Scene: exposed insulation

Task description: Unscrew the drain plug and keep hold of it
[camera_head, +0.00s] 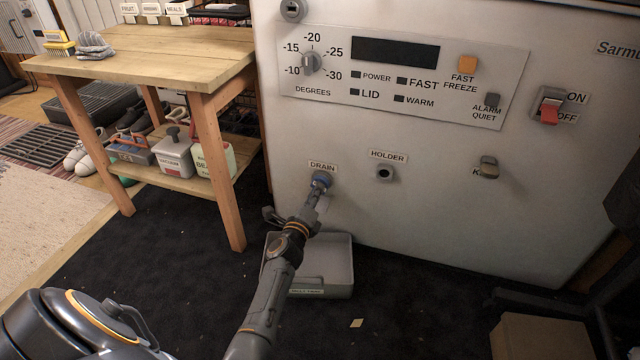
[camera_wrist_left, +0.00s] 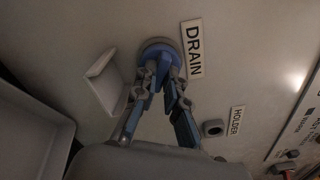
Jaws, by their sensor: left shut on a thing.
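The blue drain plug (camera_head: 321,180) sits at the drain on the white freezer front, just under the DRAIN label (camera_head: 322,167). In the left wrist view the plug (camera_wrist_left: 159,50) is round and blue, in a grey ring against the panel. My left gripper (camera_head: 317,190) reaches up to it from below. Its two fingers (camera_wrist_left: 160,80) are closed on the plug's blue grip. The fingers hide part of the plug, and I cannot tell how far it is turned. My right gripper is not in view.
A grey tray (camera_head: 338,262) stands on the dark floor below the drain. A grey spout-like piece (camera_wrist_left: 104,82) juts out beside the plug. The HOLDER socket (camera_head: 385,173) is to the right. A wooden table (camera_head: 150,60) stands at left, a cardboard box (camera_head: 540,338) at lower right.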

